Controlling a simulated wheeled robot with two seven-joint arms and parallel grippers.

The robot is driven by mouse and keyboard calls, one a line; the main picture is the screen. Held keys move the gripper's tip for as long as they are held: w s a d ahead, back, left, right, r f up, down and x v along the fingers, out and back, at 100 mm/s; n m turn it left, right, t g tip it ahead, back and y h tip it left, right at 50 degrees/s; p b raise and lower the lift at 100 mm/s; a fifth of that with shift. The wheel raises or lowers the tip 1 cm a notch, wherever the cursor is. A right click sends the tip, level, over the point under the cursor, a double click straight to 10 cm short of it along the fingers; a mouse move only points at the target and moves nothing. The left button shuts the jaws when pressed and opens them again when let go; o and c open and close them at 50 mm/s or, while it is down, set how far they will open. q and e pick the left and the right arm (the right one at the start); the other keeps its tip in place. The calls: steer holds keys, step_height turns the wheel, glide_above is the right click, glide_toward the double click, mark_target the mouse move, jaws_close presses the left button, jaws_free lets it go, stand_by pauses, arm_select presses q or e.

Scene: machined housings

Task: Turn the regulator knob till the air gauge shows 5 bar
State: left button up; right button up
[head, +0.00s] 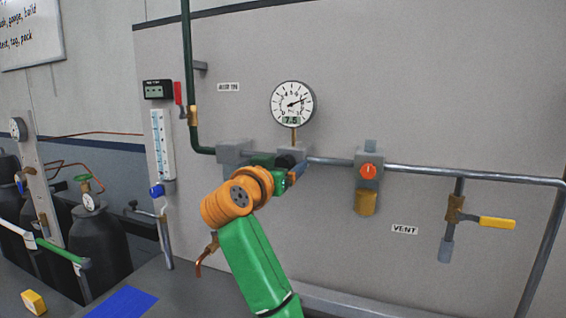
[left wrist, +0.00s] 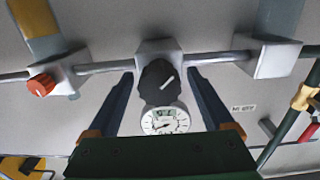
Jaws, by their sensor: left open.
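The air gauge (head: 293,103) is a round white dial on the wall panel. Its digital readout shows 7.5 and its needle points up to the right. The black regulator knob (head: 286,161) sits on a grey block below it, partly hidden by my left gripper (head: 298,172). A gap shows on each side of the knob. The gauge also shows there (left wrist: 165,120), upside down. My right gripper is not in view.
An orange-red knob (head: 368,171) sits on another block to the right on the same pipe (head: 440,172). A yellow vent lever (head: 497,223) is further right. A red lever (head: 178,93) and a green pipe (head: 188,60) are at left. Dark cylinders (head: 98,245) stand far left.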

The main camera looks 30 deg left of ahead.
arm_select(q)
steer(key=shift+s+r, duration=0.1)
steer(key=shift+s, duration=0.15)
steer(key=c, duration=0.6)
jaws_close()
steer(key=n, duration=0.4)
steer(key=shift+r+p, duration=0.1)
steer(key=shift+p, duration=0.3)
steer(key=n, duration=0.3)
steer(key=shift+s+n+p, duration=0.1)
steer(key=shift+n+p, duration=0.25)
steer(key=shift+n, duration=0.05)
steer(key=n+p, duration=0.1)
steer(key=n, duration=0.2)
steer(key=shift+a+n, duration=0.1)
steer(key=shift+n, duration=0.2)
steer(key=shift+n+p, duration=0.45)
steer(key=shift+n, duration=1.35)
